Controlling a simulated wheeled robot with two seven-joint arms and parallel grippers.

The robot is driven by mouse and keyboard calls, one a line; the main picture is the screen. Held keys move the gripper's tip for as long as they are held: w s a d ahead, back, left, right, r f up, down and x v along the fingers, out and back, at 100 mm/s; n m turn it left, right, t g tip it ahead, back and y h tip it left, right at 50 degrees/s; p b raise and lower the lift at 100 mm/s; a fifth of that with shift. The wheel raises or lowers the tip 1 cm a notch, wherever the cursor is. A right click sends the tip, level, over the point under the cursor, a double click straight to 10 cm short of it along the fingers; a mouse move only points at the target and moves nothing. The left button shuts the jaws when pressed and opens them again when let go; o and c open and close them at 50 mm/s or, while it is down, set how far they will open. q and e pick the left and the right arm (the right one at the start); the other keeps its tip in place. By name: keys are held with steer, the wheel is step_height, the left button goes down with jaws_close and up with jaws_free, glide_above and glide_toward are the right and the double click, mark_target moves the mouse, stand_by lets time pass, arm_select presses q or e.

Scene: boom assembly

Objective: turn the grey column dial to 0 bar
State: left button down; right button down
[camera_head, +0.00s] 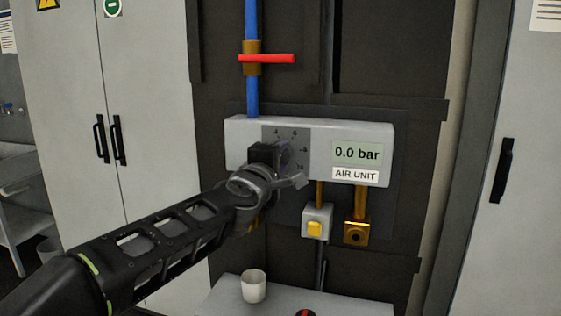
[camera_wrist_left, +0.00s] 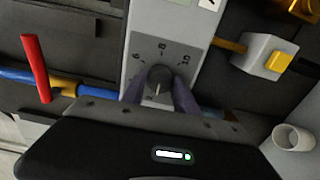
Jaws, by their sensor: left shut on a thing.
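The air unit (camera_head: 350,125) is a pale grey box on the dark wall, with a display (camera_head: 357,153) that reads 0.0 bar. Its dial plate (camera_head: 298,136) has numbers around it and is partly hidden behind my left gripper in the head view. The grey dial (camera_wrist_left: 160,78) shows in the left wrist view, with 6, 8 and 10 on the plate around it. My left gripper (camera_head: 272,155) is at the dial, its two fingers (camera_wrist_left: 160,92) on either side of the knob and shut on it. My right gripper is not in view.
A blue pipe (camera_head: 251,95) with a red valve handle (camera_head: 266,58) runs down to the unit's top left. A yellow button box (camera_head: 316,221) and a brass fitting (camera_head: 357,230) hang below. A white cup (camera_head: 253,286) stands on the pale surface (camera_head: 228,298) underneath.

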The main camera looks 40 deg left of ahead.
arm_select(q)
steer(key=n+b, duration=0.1)
steer(key=n, duration=0.3)
steer(key=shift+n, duration=0.3)
steer(key=n, duration=0.4)
steer(key=shift+b, duration=0.4)
steer(key=c, duration=0.9)
jaws_free()
steer(key=shift+c, duration=0.2)
steer(key=shift+s, duration=0.15)
